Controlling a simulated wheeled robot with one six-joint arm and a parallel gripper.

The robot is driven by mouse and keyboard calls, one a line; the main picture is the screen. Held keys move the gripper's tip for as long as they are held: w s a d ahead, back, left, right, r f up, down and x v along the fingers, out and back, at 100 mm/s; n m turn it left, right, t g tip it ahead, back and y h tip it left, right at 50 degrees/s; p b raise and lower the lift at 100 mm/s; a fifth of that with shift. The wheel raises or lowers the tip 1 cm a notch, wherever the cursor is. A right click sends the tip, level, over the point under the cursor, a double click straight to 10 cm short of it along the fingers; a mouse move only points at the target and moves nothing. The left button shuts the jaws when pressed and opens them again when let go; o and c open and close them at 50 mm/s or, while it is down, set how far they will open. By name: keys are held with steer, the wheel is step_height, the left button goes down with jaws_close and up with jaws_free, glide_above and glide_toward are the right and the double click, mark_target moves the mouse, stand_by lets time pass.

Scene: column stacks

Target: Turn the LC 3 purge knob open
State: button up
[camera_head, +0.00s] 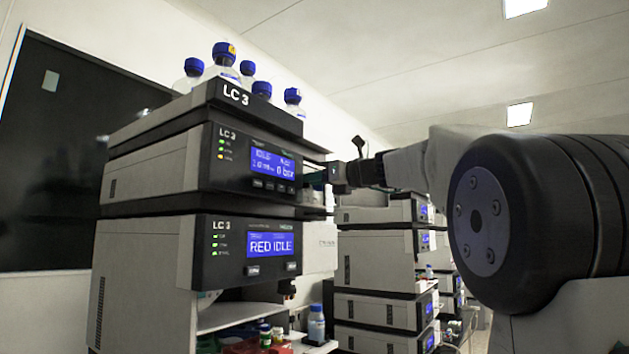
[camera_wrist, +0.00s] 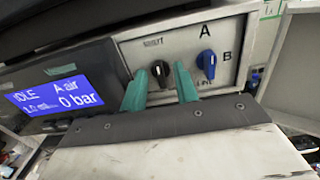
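The LC 3 stack (camera_head: 150,165) stands left of centre in the head view, its upper module display (camera_head: 273,166) reading IDLE and 0 bar. In the wrist view a black knob (camera_wrist: 160,72) with a light pointer mark sits on a grey side panel; its small label is hard to read. My gripper (camera_wrist: 161,67) is open, its two green fingers on either side of the black knob with gaps visible. Whether the tips reach its depth is unclear. In the head view my gripper (camera_head: 317,178) is at the stack's right side, and the knob is hidden.
A blue knob (camera_wrist: 207,62) marked A and B sits just right of the right finger. The module display (camera_wrist: 55,94) is at the left. Bottles with blue caps (camera_head: 222,62) stand on top of the stack. More instrument stacks (camera_head: 375,258) stand behind.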

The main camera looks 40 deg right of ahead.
jaws_close()
steer(key=shift+n, duration=0.3)
steer(key=n, duration=1.6)
steer(key=shift+a+f+n, duration=0.15)
steer(key=shift+n, duration=0.15)
stand_by(0.4)
